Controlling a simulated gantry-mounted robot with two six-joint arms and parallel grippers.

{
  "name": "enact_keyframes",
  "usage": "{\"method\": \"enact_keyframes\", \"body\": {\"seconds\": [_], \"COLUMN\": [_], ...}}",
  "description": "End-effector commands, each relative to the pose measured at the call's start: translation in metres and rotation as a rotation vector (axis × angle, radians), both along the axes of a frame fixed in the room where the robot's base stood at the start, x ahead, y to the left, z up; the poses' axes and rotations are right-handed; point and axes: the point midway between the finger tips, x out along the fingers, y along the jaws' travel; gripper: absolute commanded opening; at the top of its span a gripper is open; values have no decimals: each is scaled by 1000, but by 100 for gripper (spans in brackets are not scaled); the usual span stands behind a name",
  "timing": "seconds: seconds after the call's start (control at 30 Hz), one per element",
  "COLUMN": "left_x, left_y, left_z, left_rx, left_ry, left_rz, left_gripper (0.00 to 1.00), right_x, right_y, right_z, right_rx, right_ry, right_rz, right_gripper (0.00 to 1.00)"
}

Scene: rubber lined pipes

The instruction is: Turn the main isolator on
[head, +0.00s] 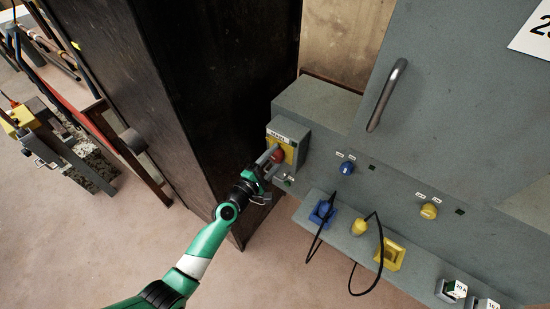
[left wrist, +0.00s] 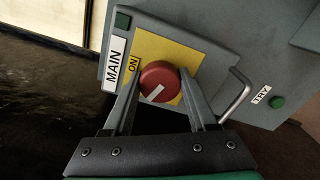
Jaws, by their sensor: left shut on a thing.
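The main isolator is a red round knob (head: 277,155) on a yellow plate (head: 290,151), on a grey box at the left end of the grey panel. In the left wrist view, the red knob (left wrist: 159,81) has a white line slanting across its face, and an ON label (left wrist: 133,64) and a MAIN label (left wrist: 114,62) sit to its left. My left gripper (head: 270,161) is shut on the knob. Its fingers (left wrist: 161,74) lie on either side of it in the left wrist view. My right gripper is not in view.
A dark cabinet (head: 180,90) stands close to the left. A green button (left wrist: 278,102) with a TRY label sits right of the knob. Blue (head: 322,212) and yellow (head: 360,227) plugs with black cables are on the lower panel. A metal handle (head: 387,95) juts out above.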

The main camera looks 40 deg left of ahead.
Motion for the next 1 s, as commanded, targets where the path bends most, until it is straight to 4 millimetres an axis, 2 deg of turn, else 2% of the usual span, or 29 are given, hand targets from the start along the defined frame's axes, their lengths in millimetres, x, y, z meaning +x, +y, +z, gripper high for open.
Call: {"method": "enact_keyframes", "body": {"seconds": [1.0], "left_x": [0], "left_y": [0], "left_z": [-3], "left_rx": [946], "left_ry": [139], "left_rz": [1], "left_gripper": [2], "right_x": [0], "right_y": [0], "right_z": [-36], "right_rx": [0], "right_ry": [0], "right_rz": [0], "right_gripper": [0]}}
